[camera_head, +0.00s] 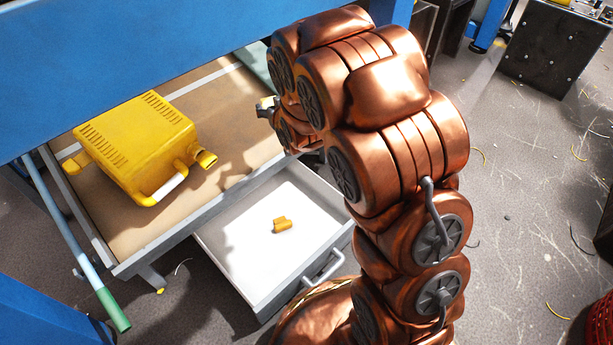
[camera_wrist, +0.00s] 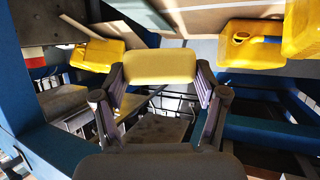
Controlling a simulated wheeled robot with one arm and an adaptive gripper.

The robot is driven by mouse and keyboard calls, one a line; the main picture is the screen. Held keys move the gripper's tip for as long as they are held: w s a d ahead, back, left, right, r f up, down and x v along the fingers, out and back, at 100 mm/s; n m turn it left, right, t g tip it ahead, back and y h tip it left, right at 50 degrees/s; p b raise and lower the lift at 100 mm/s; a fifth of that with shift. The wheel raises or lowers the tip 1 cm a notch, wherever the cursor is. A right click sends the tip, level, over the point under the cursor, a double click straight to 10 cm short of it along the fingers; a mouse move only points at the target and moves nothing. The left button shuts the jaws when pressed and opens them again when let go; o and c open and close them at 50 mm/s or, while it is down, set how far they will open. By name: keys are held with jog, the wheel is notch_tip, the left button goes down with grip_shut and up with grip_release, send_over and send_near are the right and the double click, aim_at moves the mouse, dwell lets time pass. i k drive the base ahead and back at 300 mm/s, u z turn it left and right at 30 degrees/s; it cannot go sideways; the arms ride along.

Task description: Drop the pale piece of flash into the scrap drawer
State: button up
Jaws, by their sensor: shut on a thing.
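My gripper (camera_wrist: 160,82) is shut on the pale piece of flash (camera_wrist: 160,66), a pale yellow block held across between both fingers in the wrist view. In the head view my arm hides most of the gripper, and a small pale bit of the piece (camera_head: 267,102) shows left of the wrist, over the bench's far side. The scrap drawer (camera_head: 235,268) is pulled open below the bench front, left of my arm. It has a white floor and a grey handle. A small orange-yellow piece (camera_head: 283,225) lies in it.
A blue beam (camera_head: 190,45) crosses above the bench. A black box (camera_head: 553,50) stands at the back right. Thin yellow scraps lie on the grey floor.

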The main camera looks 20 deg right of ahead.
aim_at(254, 201)
jog(key=z, duration=1.6)
jog(key=k, duration=0.85)
jog(key=u, duration=2.5)
jog(key=i, duration=0.2)
jog(key=z, duration=0.05)
